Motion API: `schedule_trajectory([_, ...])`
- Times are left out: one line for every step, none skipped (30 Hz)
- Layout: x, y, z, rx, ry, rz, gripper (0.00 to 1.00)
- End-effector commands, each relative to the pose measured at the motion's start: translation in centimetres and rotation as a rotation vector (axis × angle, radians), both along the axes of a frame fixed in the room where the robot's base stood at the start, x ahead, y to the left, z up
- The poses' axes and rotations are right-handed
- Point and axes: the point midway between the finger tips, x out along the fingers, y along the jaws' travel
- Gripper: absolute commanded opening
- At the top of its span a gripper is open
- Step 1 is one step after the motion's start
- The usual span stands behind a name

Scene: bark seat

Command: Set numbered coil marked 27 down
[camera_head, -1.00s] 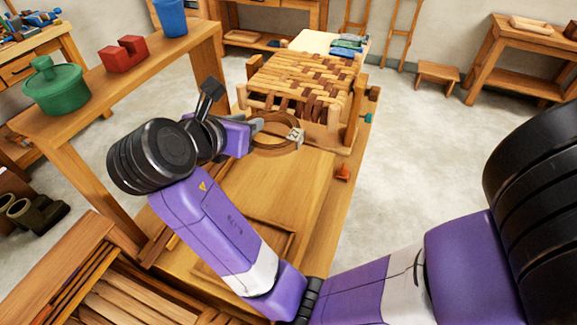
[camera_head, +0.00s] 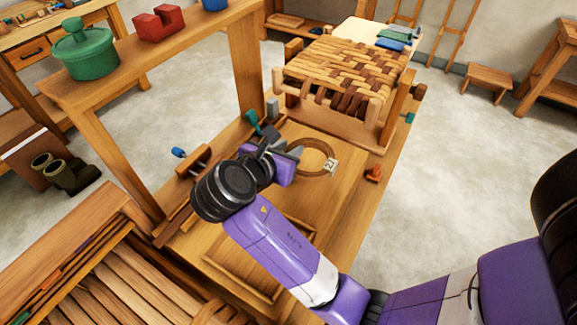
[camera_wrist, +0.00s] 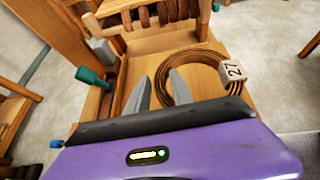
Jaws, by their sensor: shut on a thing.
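The brown coil (camera_head: 322,142) with a pale tag marked 27 (camera_head: 331,166) is over the wooden bench top (camera_head: 338,199), in front of the woven bark seat (camera_head: 343,70). My gripper (camera_head: 297,152) is at the coil's left side. In the wrist view the coil (camera_wrist: 197,52) lies flat, with its tag at the right, and my gripper (camera_wrist: 158,79) has its grey fingers at the coil's left edge, shut on it with a gap between them. The grip point is partly hidden. I cannot tell whether the coil touches the bench.
An orange piece (camera_head: 373,173) stands near the bench's right edge. A green-handled tool (camera_head: 254,122) and a blue-tipped piece (camera_head: 179,152) are at the left. A raised shelf with a green pot (camera_head: 85,55) and red block (camera_head: 160,25) stands further left.

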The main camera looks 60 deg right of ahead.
Motion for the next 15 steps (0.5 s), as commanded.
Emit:
schedule_trajectory([0.0,0.0,-0.6,0.000,0.003,0.001,0.00])
schedule_trajectory([0.0,0.0,-0.9,0.000,0.002,0.001,0.00])
schedule_trajectory([0.0,0.0,-1.1,0.001,0.001,0.000,0.00])
schedule_trajectory([0.0,0.0,-1.2,0.001,0.001,0.000,0.00])
schedule_trajectory([0.0,0.0,-1.4,0.001,0.001,0.000,0.00])
schedule_trajectory([0.0,0.0,-1.8,0.000,0.002,0.000,0.00])
schedule_trajectory([0.0,0.0,-2.2,0.000,0.003,0.001,0.00])
schedule_trajectory([0.0,0.0,-2.7,0.000,0.003,0.001,0.00])
schedule_trajectory([0.0,0.0,-3.3,0.000,0.004,0.001,0.00])
schedule_trajectory([0.0,0.0,-3.8,-0.001,0.004,0.001,0.00])
schedule_trajectory([0.0,0.0,-4.2,-0.001,0.003,0.001,0.00])
schedule_trajectory([0.0,0.0,-4.7,0.000,0.004,0.000,0.00])
schedule_trajectory([0.0,0.0,-5.0,0.000,0.004,0.000,0.00])
schedule_trajectory([0.0,0.0,-5.2,0.000,0.002,0.000,0.00])
schedule_trajectory([0.0,0.0,-5.4,0.000,0.001,0.000,0.00])
